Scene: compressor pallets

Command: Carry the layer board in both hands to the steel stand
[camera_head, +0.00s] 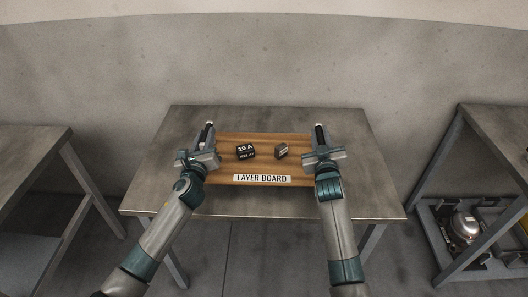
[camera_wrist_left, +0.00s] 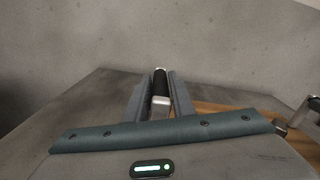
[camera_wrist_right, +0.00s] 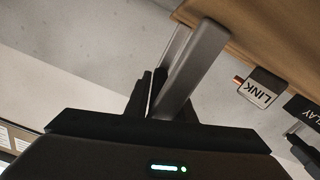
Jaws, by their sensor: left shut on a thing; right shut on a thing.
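The layer board (camera_head: 225,171) is a brown wooden board with a white "LAYER BOARD" label. It is over a grey steel-topped table (camera_head: 370,195) in the head view; I cannot tell whether it touches the top. My left gripper (camera_head: 208,140) is shut on a handle (camera_wrist_left: 160,84) at the board's left end. My right gripper (camera_head: 321,143) is shut at its right end; what it grips is partly hidden in the right wrist view.
Another steel-topped table (camera_head: 30,155) stands at the left and one (camera_head: 500,130) at the right, with gaps between. No marking shows which is the stand. A silver compressor (camera_head: 465,226) sits on the right one's lower shelf. A bare wall is behind.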

